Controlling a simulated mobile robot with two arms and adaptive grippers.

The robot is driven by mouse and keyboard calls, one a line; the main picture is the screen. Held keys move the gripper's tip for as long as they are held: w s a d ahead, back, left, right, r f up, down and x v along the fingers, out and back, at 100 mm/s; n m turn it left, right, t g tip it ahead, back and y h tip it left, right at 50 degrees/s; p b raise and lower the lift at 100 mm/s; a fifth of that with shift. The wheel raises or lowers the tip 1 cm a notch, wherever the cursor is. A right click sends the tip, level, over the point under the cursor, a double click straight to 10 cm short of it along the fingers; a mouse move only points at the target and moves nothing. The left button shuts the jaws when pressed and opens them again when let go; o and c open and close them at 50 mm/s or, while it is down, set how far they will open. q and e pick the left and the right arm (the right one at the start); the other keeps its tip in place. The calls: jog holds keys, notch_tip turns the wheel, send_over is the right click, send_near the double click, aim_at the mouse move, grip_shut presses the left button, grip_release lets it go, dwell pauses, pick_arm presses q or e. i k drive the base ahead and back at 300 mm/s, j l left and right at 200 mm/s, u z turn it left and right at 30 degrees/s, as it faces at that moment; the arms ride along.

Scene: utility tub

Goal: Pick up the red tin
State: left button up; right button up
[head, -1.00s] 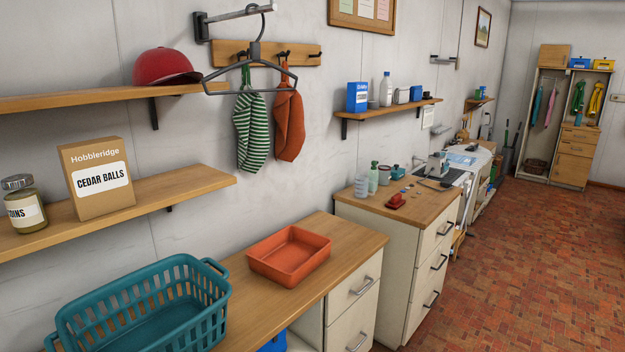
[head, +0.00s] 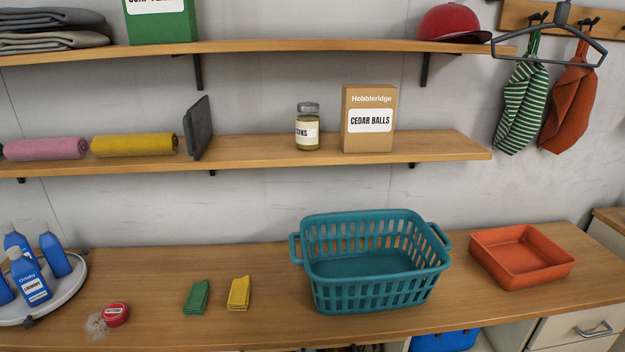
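A small round red tin (head: 116,314) with a white label on its lid sits on the wooden counter at the lower left in the head view. A patch of pale powder or scuffing lies on the wood just left of it. The tin stands to the right of a white round tray with blue bottles and to the left of a folded green cloth. Neither of my grippers is in view.
The white round tray (head: 62,305) holds several blue bottles (head: 55,255). A green cloth (head: 197,297), a yellow cloth (head: 239,293), an empty teal basket (head: 375,290) and an orange tray (head: 522,256) stand along the counter (head: 150,275). Shelves (head: 250,157) overhang it.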

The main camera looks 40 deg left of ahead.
aim_at(115, 314)
jog(key=u, duration=2.7)
jog(key=i+j, duration=0.2)
jog(key=j, duration=0.15)
